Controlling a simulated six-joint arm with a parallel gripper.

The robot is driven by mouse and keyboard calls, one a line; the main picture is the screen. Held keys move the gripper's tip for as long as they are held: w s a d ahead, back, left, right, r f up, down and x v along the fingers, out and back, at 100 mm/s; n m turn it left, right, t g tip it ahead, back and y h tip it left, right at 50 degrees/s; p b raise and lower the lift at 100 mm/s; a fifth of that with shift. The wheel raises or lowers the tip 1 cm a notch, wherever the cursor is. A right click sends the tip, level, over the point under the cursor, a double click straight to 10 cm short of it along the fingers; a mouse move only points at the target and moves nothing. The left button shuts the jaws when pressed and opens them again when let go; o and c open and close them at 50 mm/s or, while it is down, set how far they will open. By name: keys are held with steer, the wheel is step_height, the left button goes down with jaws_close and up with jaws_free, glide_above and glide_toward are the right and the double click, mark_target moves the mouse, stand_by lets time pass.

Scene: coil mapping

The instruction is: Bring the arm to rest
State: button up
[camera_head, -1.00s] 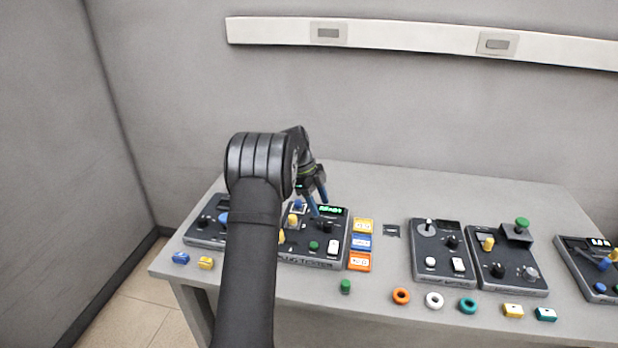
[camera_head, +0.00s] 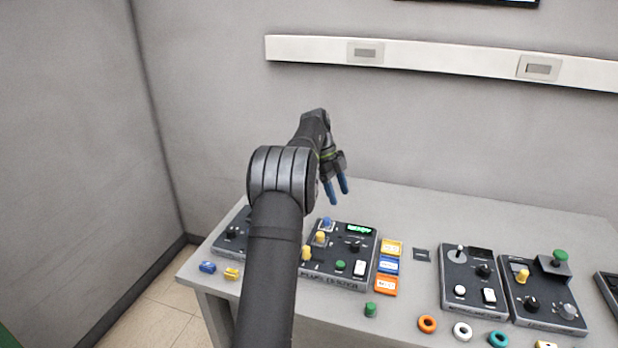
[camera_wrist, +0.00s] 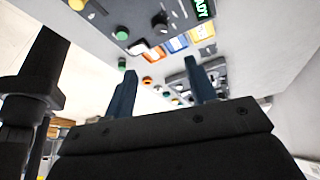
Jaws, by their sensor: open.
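My gripper (camera_head: 337,189) is open and empty, its two blue fingers pointing down above the back of the grey table (camera_head: 400,196). It is apart from the dark control panel (camera_head: 326,272) below it, which bears yellow and blue knobs, a green button and a lit green display. In the wrist view my two fingers (camera_wrist: 160,90) stand apart with nothing between them. The panel also shows there at the top, with its display reading "ADY" at the edge. My arm hides part of the panel on the far left.
Orange, white and teal rings (camera_head: 462,331) lie along the table's front edge, with a green peg (camera_head: 370,310) near them. Colored cards (camera_head: 388,265) lie beside the panel. More panels (camera_head: 473,280) stand to the right. A white wall rail (camera_head: 440,58) runs behind. The back of the table is clear.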

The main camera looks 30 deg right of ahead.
mark_target(355, 243)
steer(key=x, duration=1.7)
steer(key=shift+s+f, duration=0.15)
steer(key=shift+s, duration=0.05)
